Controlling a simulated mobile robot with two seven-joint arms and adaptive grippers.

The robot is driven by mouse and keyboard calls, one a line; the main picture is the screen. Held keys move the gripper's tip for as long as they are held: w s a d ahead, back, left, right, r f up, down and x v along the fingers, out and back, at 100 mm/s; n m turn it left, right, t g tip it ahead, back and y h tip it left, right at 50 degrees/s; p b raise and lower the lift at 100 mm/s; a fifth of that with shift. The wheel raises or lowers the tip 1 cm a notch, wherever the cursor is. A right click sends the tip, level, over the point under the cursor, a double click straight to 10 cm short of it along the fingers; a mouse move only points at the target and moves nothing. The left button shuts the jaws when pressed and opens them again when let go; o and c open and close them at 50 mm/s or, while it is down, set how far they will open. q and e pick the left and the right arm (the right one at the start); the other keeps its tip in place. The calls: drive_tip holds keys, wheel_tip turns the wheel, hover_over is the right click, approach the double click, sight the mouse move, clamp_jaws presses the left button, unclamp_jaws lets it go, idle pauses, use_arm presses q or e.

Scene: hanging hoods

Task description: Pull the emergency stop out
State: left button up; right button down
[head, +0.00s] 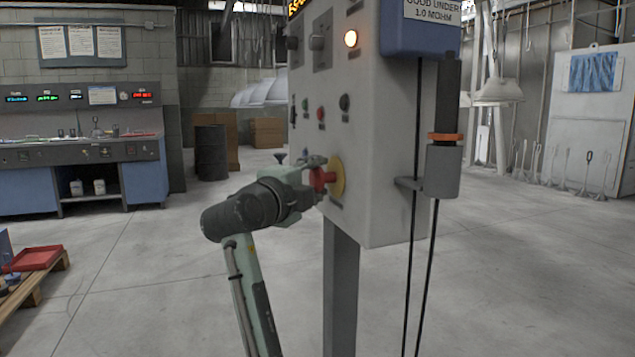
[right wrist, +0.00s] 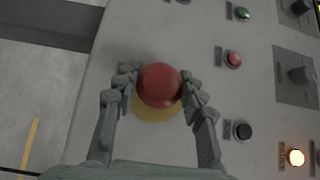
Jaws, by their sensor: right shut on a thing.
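The emergency stop is a red mushroom button (head: 318,178) on a yellow round plate (head: 338,176), low on the front of a grey control box (head: 375,130). In the right wrist view the red button (right wrist: 160,85) sits between the two fingers, with the yellow plate (right wrist: 155,108) behind it. My right gripper (head: 314,172) is at the button, its fingers shut on the button's two sides. The gripper also shows in the right wrist view (right wrist: 158,88). The fingers hide part of the button in the head view. My left gripper is not in view.
Small green, red and black buttons and a lit orange lamp (head: 351,39) are on the box above the emergency stop. The box stands on a grey post (head: 341,290). A dark probe (head: 447,100) hangs in a holder on its right side. A pallet (head: 35,280) lies at left.

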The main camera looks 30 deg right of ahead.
drive_tip(key=c, duration=0.9)
unclamp_jaws()
drive_tip(key=shift+a, duration=0.25)
drive_tip(key=shift+o, duration=0.2)
drive_tip(key=v, duration=1.2)
drive_tip(key=shift+f, duration=0.1)
